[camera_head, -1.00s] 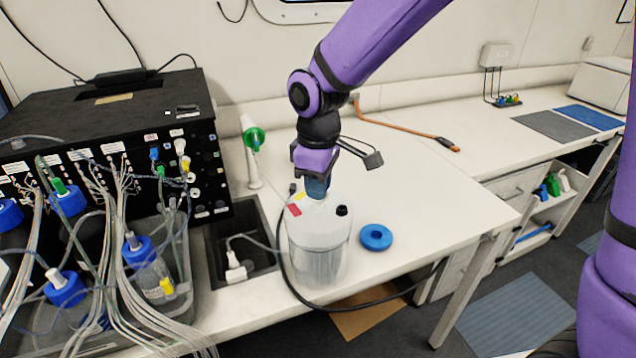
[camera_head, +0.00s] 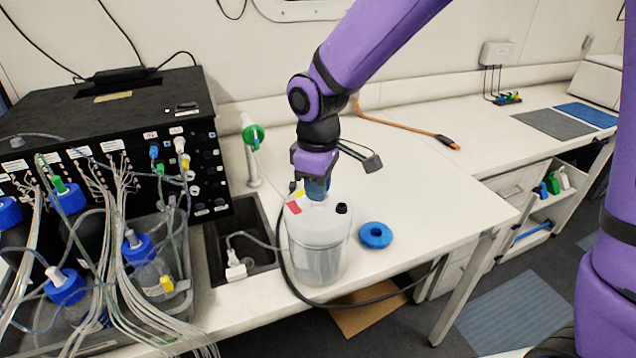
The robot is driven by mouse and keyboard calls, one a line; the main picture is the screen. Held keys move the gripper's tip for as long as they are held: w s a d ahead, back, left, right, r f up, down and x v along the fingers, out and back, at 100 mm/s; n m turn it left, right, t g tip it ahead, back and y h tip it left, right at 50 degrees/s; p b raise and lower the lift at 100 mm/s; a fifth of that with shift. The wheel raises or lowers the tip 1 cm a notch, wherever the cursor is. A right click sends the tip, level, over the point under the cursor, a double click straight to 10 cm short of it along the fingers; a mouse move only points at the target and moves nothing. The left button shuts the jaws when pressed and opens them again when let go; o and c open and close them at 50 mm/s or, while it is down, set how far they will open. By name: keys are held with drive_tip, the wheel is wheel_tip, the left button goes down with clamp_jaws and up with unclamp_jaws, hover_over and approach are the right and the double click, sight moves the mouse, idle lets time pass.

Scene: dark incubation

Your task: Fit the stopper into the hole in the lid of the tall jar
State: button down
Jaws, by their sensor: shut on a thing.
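The tall jar (camera_head: 320,262) is whitish and translucent, with liquid in its lower part, and stands upright near the front edge of the bench. Its pale lid (camera_head: 325,212) carries a red label, a yellow mark and a black knob. My gripper (camera_head: 317,190) points down over the back part of the lid, its dark blue tip at the lid's surface. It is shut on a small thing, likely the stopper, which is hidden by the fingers. The hole is also hidden under the gripper, so I cannot tell how far the stopper sits in it.
A blue ring (camera_head: 376,235) lies right of the jar. A black cable loops around the jar's left and front. A black box (camera_head: 110,120) with tubes and blue-capped bottles fills the left. A sink (camera_head: 222,225) is left of the jar. The bench at right is mostly clear.

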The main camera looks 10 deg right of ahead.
drive_tip(key=shift+f, duration=0.9)
drive_tip(key=c, duration=1)
unclamp_jaws()
wheel_tip(320, 180, up, 11)
drive_tip(key=shift+f, duration=0.1)
drive_tip(key=shift+d+r, duration=0.2)
drive_tip(key=s+d+r+m+t, duration=0.1)
drive_tip(key=s+d+r+m, duration=0.25)
drive_tip(key=d, duration=0.25)
drive_tip(key=s+d+r+m+t, duration=0.1)
drive_tip(key=s+d+r+m, duration=0.2)
drive_tip(key=d, duration=0.4)
drive_tip(key=s+d+r+m+t, duration=0.2)
drive_tip(key=s+d+m, duration=0.4)
drive_tip(key=s+d, duration=0.5)
drive_tip(key=shift+s+r+t, duration=0.25)
drive_tip(key=shift+r+t, duration=0.05)
drive_tip(key=shift+t, duration=0.3)
